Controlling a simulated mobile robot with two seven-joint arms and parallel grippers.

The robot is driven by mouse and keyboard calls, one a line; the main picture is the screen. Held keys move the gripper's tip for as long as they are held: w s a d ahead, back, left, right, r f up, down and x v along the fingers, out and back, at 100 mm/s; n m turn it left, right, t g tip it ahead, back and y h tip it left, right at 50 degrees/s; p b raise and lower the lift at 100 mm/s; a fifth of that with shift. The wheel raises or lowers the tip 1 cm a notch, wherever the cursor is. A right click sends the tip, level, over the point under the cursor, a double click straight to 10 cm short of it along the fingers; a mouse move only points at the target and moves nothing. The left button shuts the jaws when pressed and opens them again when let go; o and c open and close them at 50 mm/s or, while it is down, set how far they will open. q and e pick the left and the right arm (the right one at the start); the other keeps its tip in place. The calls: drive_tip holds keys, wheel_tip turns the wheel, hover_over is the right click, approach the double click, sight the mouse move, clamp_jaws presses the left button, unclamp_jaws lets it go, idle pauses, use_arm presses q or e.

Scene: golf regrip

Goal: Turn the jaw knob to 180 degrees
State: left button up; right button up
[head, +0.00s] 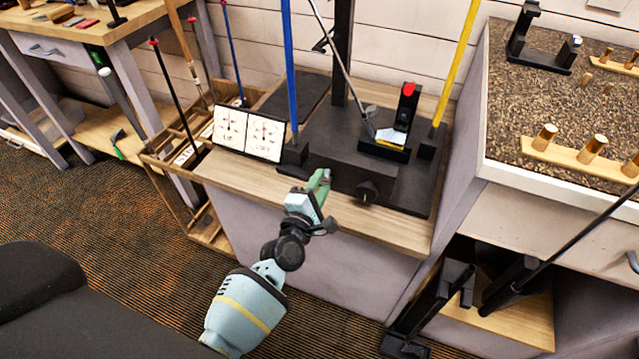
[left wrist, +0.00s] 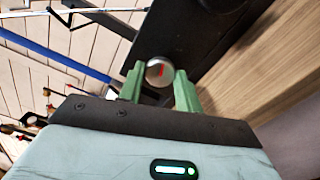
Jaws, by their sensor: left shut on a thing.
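My left gripper (head: 319,186) reaches to the front of the black bending machine (head: 345,160) on the wooden bench top. In the left wrist view its green fingers (left wrist: 160,88) are shut on a round silver knob (left wrist: 160,71), one on each side. The knob's face has a short red mark, close to upright in that view. In the head view the fingers hide this knob. A separate black knob (head: 367,191) sits on the machine's front, right of my gripper. A golf club head (head: 392,136) rests in the machine. My right gripper is not in view.
A blue post (head: 290,70) and a yellow post (head: 457,60) stand beside the machine. Two white cards (head: 248,133) marked LIE and LOFT stand to its left. A cork-topped bench (head: 500,110) is at the right, and a club rack (head: 185,150) at the left.

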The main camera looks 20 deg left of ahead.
use_arm(q)
drive_tip(key=m+p, duration=0.1)
drive_tip(key=m, duration=0.2)
drive_tip(key=shift+m, duration=0.4)
drive_tip(key=m+p, duration=0.1)
drive_tip(key=m, duration=0.2)
drive_tip(key=shift+m, duration=0.3)
drive_tip(key=m+p, duration=0.1)
drive_tip(key=m, duration=0.1)
drive_tip(key=shift+m, duration=0.3)
drive_tip(key=m, duration=0.2)
drive_tip(key=shift+m+p, duration=0.3)
drive_tip(key=shift+m, duration=0.1)
drive_tip(key=m, duration=0.3)
drive_tip(key=shift+m+p, duration=0.3)
drive_tip(key=shift+p, duration=0.05)
drive_tip(key=m, duration=0.5)
